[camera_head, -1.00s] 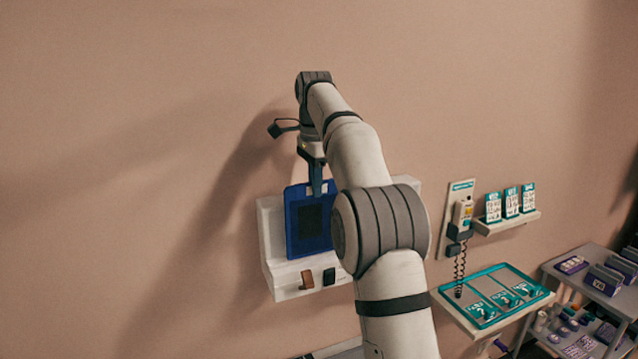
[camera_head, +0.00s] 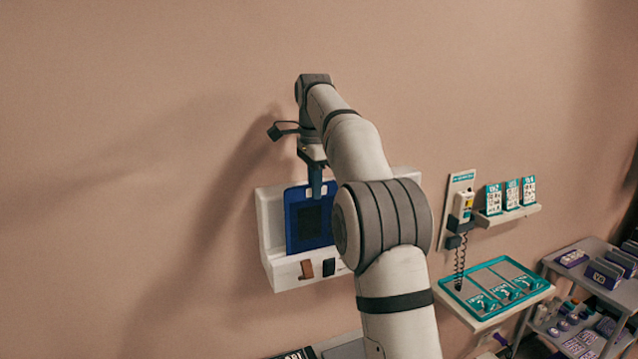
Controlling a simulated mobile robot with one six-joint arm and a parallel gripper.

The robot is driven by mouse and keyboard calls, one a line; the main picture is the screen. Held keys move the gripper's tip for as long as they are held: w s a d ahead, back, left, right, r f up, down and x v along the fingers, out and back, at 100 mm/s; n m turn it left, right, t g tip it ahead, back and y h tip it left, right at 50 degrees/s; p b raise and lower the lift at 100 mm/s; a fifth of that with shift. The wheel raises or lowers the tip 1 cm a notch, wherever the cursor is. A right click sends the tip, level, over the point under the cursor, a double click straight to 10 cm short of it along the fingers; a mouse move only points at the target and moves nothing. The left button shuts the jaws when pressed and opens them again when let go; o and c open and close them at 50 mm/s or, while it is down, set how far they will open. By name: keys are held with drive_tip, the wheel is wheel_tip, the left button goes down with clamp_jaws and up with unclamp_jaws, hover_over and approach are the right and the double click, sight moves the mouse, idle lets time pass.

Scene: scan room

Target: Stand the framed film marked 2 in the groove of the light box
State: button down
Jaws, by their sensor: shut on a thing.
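A blue framed film (camera_head: 293,220) with a dark middle stands upright in front of the white light box (camera_head: 267,235) on the wall. My gripper (camera_head: 316,192) is above it, pointing down, and shut on its top edge. The film's lower edge is at the light box's ledge; I cannot tell whether it sits in the groove. My arm covers the right part of the light box. No number on the film can be read.
A brown item (camera_head: 306,269) and a dark item (camera_head: 328,267) are on the ledge's front. To the right are a wall handset (camera_head: 463,207), a shelf (camera_head: 507,216) with several cards, a teal-rimmed tray (camera_head: 457,294) and a grey rack (camera_head: 580,270). The wall at left is bare.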

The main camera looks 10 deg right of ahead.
drive_tip(key=shift+f, duration=0.2)
drive_tip(key=c, duration=1.5)
unclamp_jaws()
drive_tip(key=shift+o, duration=0.2)
wheel_tip(320, 180, up, 5)
drive_tip(key=shift+r+p, duration=0.1)
drive_tip(key=shift+p, duration=0.75)
drive_tip(key=shift+r, duration=1.25)
drive_tip(key=shift+s, duration=0.1)
